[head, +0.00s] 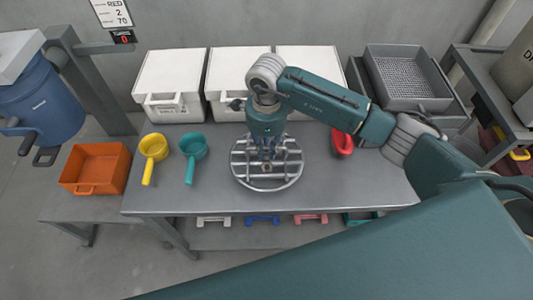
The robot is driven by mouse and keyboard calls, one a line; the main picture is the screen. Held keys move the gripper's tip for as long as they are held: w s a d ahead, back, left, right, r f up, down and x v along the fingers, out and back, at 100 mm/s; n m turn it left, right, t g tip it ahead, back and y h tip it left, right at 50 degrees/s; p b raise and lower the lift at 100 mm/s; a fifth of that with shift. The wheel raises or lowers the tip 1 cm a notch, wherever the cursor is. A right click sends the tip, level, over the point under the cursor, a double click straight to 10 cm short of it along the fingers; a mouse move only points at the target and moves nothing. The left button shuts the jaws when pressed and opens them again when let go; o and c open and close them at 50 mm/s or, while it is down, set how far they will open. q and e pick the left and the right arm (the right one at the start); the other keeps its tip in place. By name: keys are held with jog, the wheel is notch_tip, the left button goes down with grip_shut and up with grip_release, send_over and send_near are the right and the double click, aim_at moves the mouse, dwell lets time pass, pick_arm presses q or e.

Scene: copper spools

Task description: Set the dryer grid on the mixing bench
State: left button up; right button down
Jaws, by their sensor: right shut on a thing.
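The dryer grid (267,184), a round silver metal grid of bars inside a ring, is at the middle of the grey bench (330,196). My right gripper (267,158) points down over the grid's middle and is shut on it; the gripper hides part of the bars. I cannot tell whether the grid's underside touches the bench top. My left gripper is not in view.
White boxes (170,78) line the bench's back. Yellow (153,147) and teal (194,147) scoops lie left of the grid, a red scoop (342,143) to its right. An orange bin (95,168) stands left; a grey mesh tray (407,77) is at back right.

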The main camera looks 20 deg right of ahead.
aim_at(267, 149)
notch_tip(267, 149, down, 2)
jog(key=shift+f+p, duration=0.2)
jog(key=shift+p, duration=0.1)
jog(key=shift+f, duration=0.35)
jog(key=c, duration=1.7)
grip_release()
jog(key=shift+o, duration=0.2)
jog(key=shift+s, duration=0.1)
notch_tip(267, 149, up, 11)
jog(key=b, duration=0.3)
jog(key=shift+b, duration=0.3)
jog(key=shift+r, duration=0.5)
